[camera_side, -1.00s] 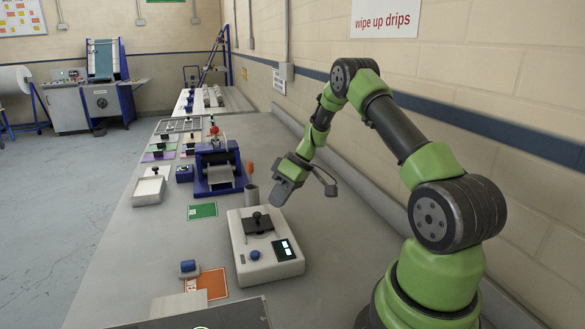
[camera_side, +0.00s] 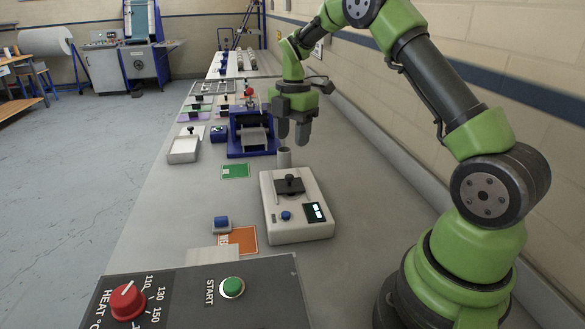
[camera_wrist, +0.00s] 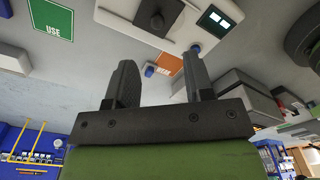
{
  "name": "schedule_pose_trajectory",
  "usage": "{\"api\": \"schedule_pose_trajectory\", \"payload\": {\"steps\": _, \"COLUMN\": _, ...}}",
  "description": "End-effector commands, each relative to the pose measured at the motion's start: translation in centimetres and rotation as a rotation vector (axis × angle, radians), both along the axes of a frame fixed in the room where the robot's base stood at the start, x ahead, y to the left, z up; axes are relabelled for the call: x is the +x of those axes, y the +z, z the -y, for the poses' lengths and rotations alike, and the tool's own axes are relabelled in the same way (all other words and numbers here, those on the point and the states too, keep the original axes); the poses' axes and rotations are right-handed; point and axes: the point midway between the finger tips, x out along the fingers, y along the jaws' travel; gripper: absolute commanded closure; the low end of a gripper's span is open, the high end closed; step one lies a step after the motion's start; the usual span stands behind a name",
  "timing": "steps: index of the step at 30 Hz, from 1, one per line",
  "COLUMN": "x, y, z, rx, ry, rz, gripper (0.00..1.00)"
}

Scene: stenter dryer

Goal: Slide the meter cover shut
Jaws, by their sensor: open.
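The meter is a white box (camera_side: 297,228) on the bench in the side view, with a lit display (camera_side: 315,212) and a blue button (camera_side: 286,216). Its dark cover (camera_side: 289,186) with a black knob (camera_side: 290,179) lies on top, towards the far end. The wrist view shows the cover (camera_wrist: 140,22) at the top, upside down. My gripper (camera_side: 293,140) is open and empty, pointing down above and beyond the meter, apart from it. In the wrist view its two fingers (camera_wrist: 158,65) stand apart with nothing between them.
A blue machine (camera_side: 237,136) is beyond to the left. A green card (camera_side: 236,171), an orange card (camera_side: 242,239) and a small blue-topped block (camera_side: 221,223) lie left. A control panel (camera_side: 197,302) is in front.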

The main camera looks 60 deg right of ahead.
Motion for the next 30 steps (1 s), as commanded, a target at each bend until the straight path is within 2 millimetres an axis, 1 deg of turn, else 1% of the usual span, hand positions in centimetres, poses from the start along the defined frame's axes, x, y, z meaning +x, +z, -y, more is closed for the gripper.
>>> {"api": "schedule_pose_trajectory", "payload": {"steps": 1, "x": 0.3, "y": 0.0, "z": -0.4, "rx": -0.025, "ry": 0.062, "rz": 0.0, "gripper": 0.52}}
{"api": "schedule_pose_trajectory", "payload": {"steps": 2, "x": 0.4, "y": -0.1, "z": -0.6, "rx": -0.033, "ry": 0.084, "rz": 0.0, "gripper": 0.52}}
{"api": "schedule_pose_trajectory", "payload": {"steps": 5, "x": 0.5, "y": -1.0, "z": -0.6, "rx": -0.04, "ry": 0.103, "rz": -0.004, "gripper": 0.52}}
{"api": "schedule_pose_trajectory", "payload": {"steps": 8, "x": 0.4, "y": -2.6, "z": -0.6, "rx": -0.037, "ry": 0.099, "rz": -0.006, "gripper": 0.52}}
{"api": "schedule_pose_trajectory", "payload": {"steps": 15, "x": 0.4, "y": -7.2, "z": -0.6, "rx": -0.036, "ry": 0.094, "rz": -0.005, "gripper": 0.52}}
{"api": "schedule_pose_trajectory", "payload": {"steps": 18, "x": 0.4, "y": -8.5, "z": -0.5, "rx": -0.037, "ry": 0.094, "rz": -0.003, "gripper": 0.52}}
{"api": "schedule_pose_trajectory", "payload": {"steps": 23, "x": 0.4, "y": -9.6, "z": -0.5, "rx": -0.036, "ry": 0.092, "rz": -0.001, "gripper": 0.52}}
{"api": "schedule_pose_trajectory", "payload": {"steps": 30, "x": 0.4, "y": -9.8, "z": -0.5, "rx": -0.037, "ry": 0.092, "rz": 0.001, "gripper": 0.52}}
